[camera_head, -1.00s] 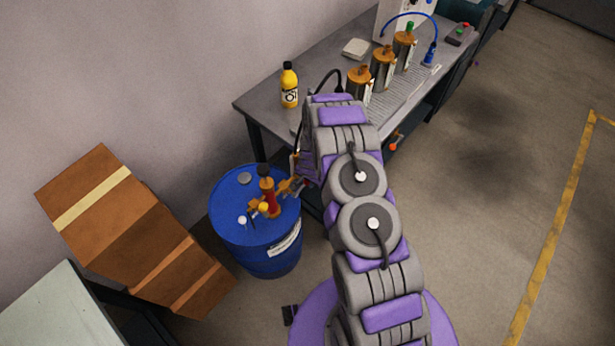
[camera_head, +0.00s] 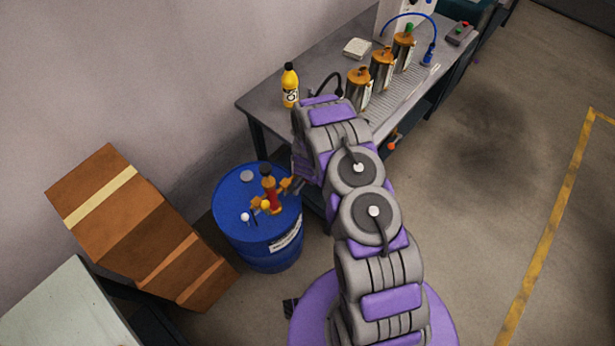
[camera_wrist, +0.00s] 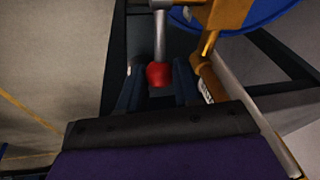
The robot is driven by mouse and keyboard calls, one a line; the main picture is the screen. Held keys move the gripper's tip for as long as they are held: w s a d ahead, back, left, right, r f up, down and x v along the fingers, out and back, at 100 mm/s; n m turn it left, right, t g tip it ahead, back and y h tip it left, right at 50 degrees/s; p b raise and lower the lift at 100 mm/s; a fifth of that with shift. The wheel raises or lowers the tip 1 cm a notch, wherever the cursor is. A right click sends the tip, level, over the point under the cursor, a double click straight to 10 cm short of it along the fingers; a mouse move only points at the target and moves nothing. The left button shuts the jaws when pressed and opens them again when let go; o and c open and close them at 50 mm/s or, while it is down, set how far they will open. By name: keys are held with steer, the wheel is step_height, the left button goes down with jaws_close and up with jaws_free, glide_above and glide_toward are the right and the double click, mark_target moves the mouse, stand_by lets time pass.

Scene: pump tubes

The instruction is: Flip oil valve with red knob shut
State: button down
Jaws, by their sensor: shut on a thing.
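The red knob (camera_wrist: 158,75) sits at the end of a grey metal lever (camera_wrist: 160,35) in the wrist view. My gripper (camera_wrist: 157,83) has a dark finger on each side of the knob and is shut on it. The lever runs up from the knob toward the top edge of the view. An orange-brown valve body (camera_wrist: 228,15) shows at the upper right, close to the right finger. In the head view, the orange and red pump fitting (camera_head: 270,190) stands on the blue oil drum (camera_head: 265,250). There my arm hides the knob and most of my gripper.
A workbench (camera_head: 270,100) stands behind the drum, with a yellow bottle (camera_head: 290,86) and several metal canisters (camera_head: 381,68) on it. Cardboard boxes (camera_head: 140,235) lean left of the drum. A wall is behind. Open floor (camera_head: 500,200) lies to the right.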

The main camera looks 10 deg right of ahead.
mark_target(301, 186)
steer(key=shift+w+r+t+h+p, duration=0.35)
steer(key=shift+r+p, duration=0.3)
steer(key=shift+p, duration=0.35)
steer(key=shift+a+r+p, duration=0.1)
steer(key=shift+a+p, duration=0.05)
steer(key=shift+p, duration=0.25)
steer(key=shift+s+a+r+t+h+p, duration=0.2)
steer(key=shift+a+r+t+h+p, duration=0.05)
steer(key=shift+t+h+p, duration=0.35)
steer(key=shift+s+a+r+t+h, duration=0.25)
steer(key=shift+a+t+h, duration=0.2)
steer(key=shift+h, duration=0.2)
steer(key=shift+s+a+r+n+t+h+b, duration=0.2)
steer(key=shift+s+a+r+t+h+b, duration=0.15)
steer(key=shift+t+h+b, duration=0.25)
steer(key=shift+s+a+r+n+t+h+b, duration=0.3)
steer(key=shift+t+h, duration=0.2)
steer(key=shift+h, duration=0.3)
steer(key=shift+a+r, duration=0.1)
steer(key=c, duration=0.8)
jaws_free()
steer(key=shift+s, duration=0.1)
steer(key=shift+s+f, duration=0.1)
steer(key=shift+f, duration=0.1)
